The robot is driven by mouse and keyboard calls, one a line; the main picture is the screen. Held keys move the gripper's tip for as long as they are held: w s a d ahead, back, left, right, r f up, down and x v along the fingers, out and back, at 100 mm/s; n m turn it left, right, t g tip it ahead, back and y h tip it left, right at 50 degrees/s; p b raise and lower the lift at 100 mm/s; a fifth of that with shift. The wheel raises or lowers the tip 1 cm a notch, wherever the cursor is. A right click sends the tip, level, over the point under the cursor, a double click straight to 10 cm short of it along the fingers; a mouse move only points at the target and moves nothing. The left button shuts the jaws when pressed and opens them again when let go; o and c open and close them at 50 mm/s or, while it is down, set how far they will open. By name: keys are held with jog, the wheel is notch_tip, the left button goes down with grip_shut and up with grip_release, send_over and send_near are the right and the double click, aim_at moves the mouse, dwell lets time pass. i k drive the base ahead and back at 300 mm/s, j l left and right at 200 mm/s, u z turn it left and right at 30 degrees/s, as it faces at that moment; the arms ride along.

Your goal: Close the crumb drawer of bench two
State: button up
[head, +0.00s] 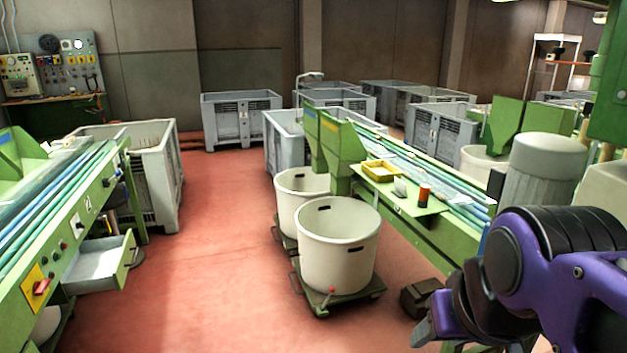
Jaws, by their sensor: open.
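Bench two (62,232) is the green bench at the left, with a white "2" on its side panel. Its crumb drawer (103,262) is a shallow pale tray with a green front, pulled out from under the bench over the aisle. The drawer looks empty. My gripper (432,332) is at the bottom right on a purple and black arm, open, far from the drawer across the aisle.
Two white tubs (338,248) on green dollies stand in the middle, beside another green bench (430,222) holding a yellow tray (381,171). Grey crates (240,118) stand behind. The red floor (215,250) between bench two and the tubs is clear.

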aim_at(98, 265)
jog(key=i+u, duration=0.3)
jog(key=i+l+u, duration=0.25)
jog(key=u, duration=1.15)
jog(key=i+z, duration=0.25)
jog(key=i, duration=1.5)
